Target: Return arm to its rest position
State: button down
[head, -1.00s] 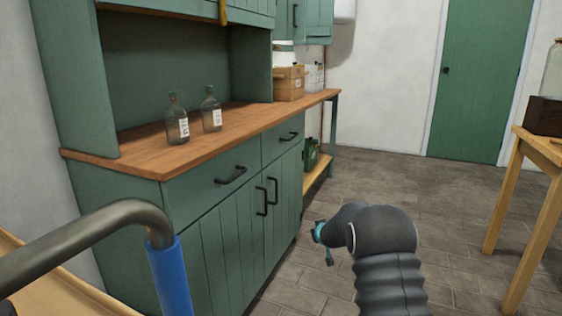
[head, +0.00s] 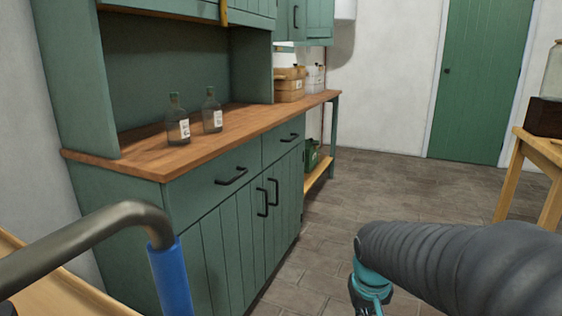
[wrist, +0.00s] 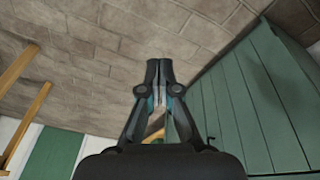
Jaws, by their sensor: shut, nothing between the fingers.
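My arm reaches in from the lower right of the head view, a dark ribbed sleeve with a teal wrist part near its end. The fingertips are out of sight below the head view's edge. In the wrist view my gripper (wrist: 158,68) shows with its two dark fingers together at the tips. Nothing is held between them. Tiled floor lies behind the fingers, with the green cabinet front to their right.
The green cabinet (head: 235,205) with a wooden counter (head: 150,155) fills the left. Two bottles (head: 177,122) (head: 212,112) and a wooden crate (head: 289,88) stand on it. A wooden table (head: 545,150) is at the right. The tiled floor (head: 400,190) between is clear.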

jog(key=s+r+t, duration=0.1)
jog(key=s+r, duration=0.2)
jog(key=s, duration=0.4)
jog(key=s+a+r+t, duration=0.1)
jog(key=s+r+t, duration=0.1)
jog(key=s+r, duration=0.2)
jog(key=s, duration=0.3)
jog(key=shift+a+m+y, duration=0.15)
jog(key=shift+m+y, duration=0.15)
jog(key=shift+y, duration=0.1)
